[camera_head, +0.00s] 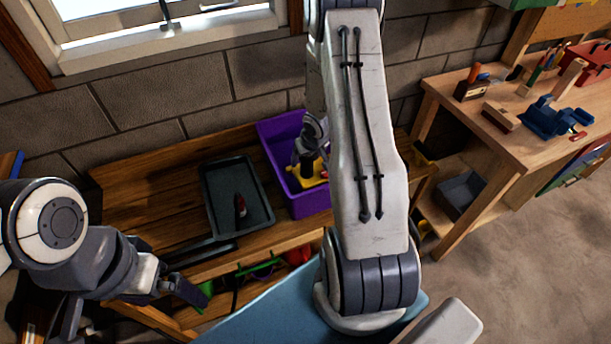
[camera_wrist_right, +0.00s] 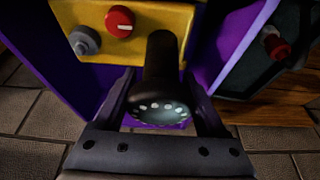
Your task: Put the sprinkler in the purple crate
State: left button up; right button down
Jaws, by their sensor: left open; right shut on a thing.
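The sprinkler has a yellow base (camera_head: 317,174) with a black upright post, and it is inside the purple crate (camera_head: 309,206) on the wooden bench. In the right wrist view the sprinkler's black post (camera_wrist_right: 160,60) ends in a round face with a ring of pale dots. The purple crate's wall (camera_wrist_right: 232,45) surrounds it there. My right gripper (camera_head: 309,152) is shut on the post; its fingers also show in the wrist view (camera_wrist_right: 162,85). I cannot tell whether the base touches the crate floor. My left gripper (camera_head: 196,270) is open and empty at the bench's front edge.
A dark tray (camera_head: 222,190) with a small red-and-dark item (camera_head: 240,206) stands left of the crate. A workbench (camera_head: 470,100) with tools stands at right. Several coloured things lie on the shelf below the bench. My right arm hides part of the crate.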

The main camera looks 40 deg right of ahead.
aim_at(311, 157)
jog(key=shift+f+b, duration=0.7)
jog(key=shift+f, duration=1.65)
jog(key=shift+f, duration=0.1)
grip_release()
jog(key=shift+s+r, duration=0.2)
jog(key=shift+r, duration=0.3)
jog(key=p+v, duration=0.3)
jog(key=v, duration=0.8)
jog(key=shift+s+r, duration=0.1)
jog(key=shift+s, duration=0.05)
